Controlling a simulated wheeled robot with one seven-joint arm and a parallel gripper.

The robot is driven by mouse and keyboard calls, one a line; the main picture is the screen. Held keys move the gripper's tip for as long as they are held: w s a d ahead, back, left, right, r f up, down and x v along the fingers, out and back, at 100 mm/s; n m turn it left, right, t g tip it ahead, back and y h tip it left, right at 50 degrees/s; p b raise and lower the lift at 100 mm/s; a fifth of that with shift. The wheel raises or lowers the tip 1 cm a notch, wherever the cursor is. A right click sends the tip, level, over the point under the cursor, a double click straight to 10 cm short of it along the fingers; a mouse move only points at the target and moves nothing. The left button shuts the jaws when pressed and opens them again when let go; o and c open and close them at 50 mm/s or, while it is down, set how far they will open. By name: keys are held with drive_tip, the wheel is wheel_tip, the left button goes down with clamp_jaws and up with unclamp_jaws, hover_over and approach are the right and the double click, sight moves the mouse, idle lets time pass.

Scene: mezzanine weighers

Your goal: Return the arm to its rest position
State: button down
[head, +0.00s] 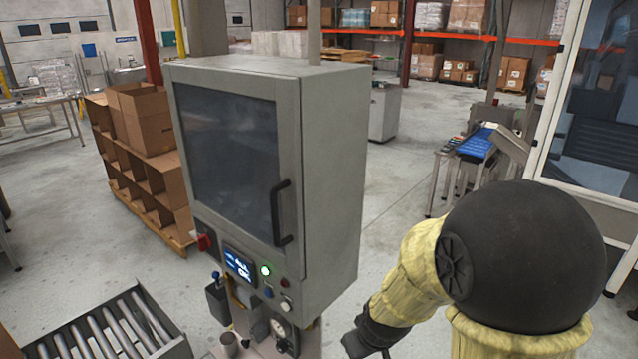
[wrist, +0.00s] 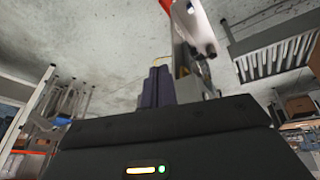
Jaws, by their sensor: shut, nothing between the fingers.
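My gripper (wrist: 158,72) shows in the wrist view as two dark fingers standing close together above its black housing. It is shut and nothing shows between the fingers. In the head view my arm, with yellow sleeves and a large black joint, comes in from the lower right and bends down to the left. Its dark end is low in the picture, right of the grey cabinet (head: 335,185), and the fingertips cannot be made out there.
The cabinet has a dark window, a black handle and a lit panel (head: 240,266). A roller conveyor (head: 175,345) is at lower left. A glass-panelled machine (head: 560,110) is at right.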

drive_tip(key=s+d+r+m+g, duration=0.1)
drive_tip(key=s+d+r+m, duration=0.2)
drive_tip(key=s+d+m, duration=0.2)
drive_tip(key=s, duration=0.3)
drive_tip(key=shift+s+d+g+h, duration=0.2)
drive_tip(key=shift+d+g+h, duration=0.1)
drive_tip(key=shift+g, duration=0.1)
drive_tip(key=shift+a+r, duration=0.1)
drive_tip(key=shift+w, duration=0.2)
